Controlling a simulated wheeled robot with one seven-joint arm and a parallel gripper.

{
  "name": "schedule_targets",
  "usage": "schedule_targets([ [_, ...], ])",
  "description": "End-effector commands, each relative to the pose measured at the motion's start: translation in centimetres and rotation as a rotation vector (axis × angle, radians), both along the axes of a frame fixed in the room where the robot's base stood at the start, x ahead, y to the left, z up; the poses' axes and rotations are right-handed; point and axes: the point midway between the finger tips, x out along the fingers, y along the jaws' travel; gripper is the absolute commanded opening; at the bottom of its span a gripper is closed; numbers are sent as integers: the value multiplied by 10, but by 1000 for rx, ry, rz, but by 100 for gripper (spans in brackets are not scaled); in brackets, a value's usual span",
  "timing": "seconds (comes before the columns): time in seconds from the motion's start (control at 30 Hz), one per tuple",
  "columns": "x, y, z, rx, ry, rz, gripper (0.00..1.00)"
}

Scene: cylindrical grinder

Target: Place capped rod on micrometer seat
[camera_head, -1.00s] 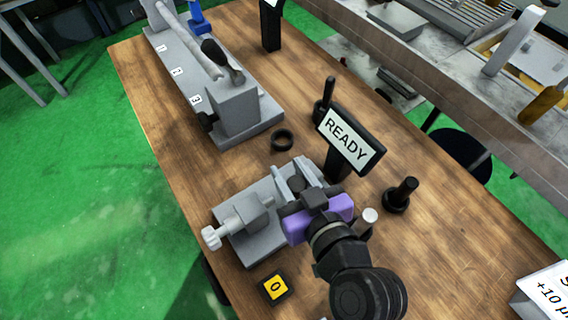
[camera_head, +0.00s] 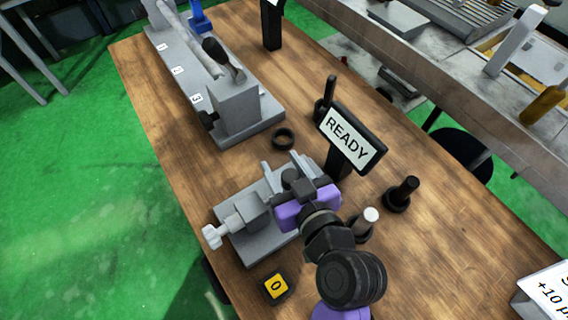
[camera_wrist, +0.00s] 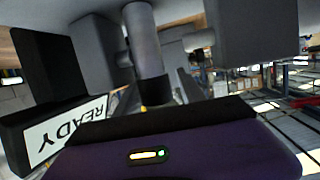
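The micrometer seat (camera_head: 262,240) is a grey bench device with a pale knob (camera_head: 212,236) at its left end. My gripper (camera_head: 292,190), with purple sides, is over its right part, at the jaws. In the wrist view a grey rod (camera_wrist: 144,40) with a dark cap (camera_wrist: 154,90) shows between the seat's grey blocks (camera_wrist: 250,30). The cap end is close to the black edge of my gripper, which hides its tip. My fingertips are hidden, so I cannot tell whether they grip the cap or whether the rod rests on the seat.
A READY display (camera_head: 350,138) stands close behind the seat. A black ring (camera_head: 283,138), a black peg (camera_head: 401,193) and a white-topped piece (camera_head: 369,217) are nearby. A 0 block (camera_head: 275,288) lies in front. The grinder (camera_head: 236,108) is at the upper left.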

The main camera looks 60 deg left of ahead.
Motion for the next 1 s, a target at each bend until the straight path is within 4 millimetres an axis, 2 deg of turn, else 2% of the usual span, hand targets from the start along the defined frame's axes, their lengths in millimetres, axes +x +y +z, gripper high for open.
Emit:
schedule_targets([
  [0.13,4,-2,-4,-8,2,-10,53],
  [0.3,5,-5,2,-8,2,-13,53],
  [0.7,-2,-81,25,-4,-1,-13,53],
  [0.9,-5,-107,34,-4,1,-9,53],
  [1.0,-6,-114,37,-4,1,-9,53],
])
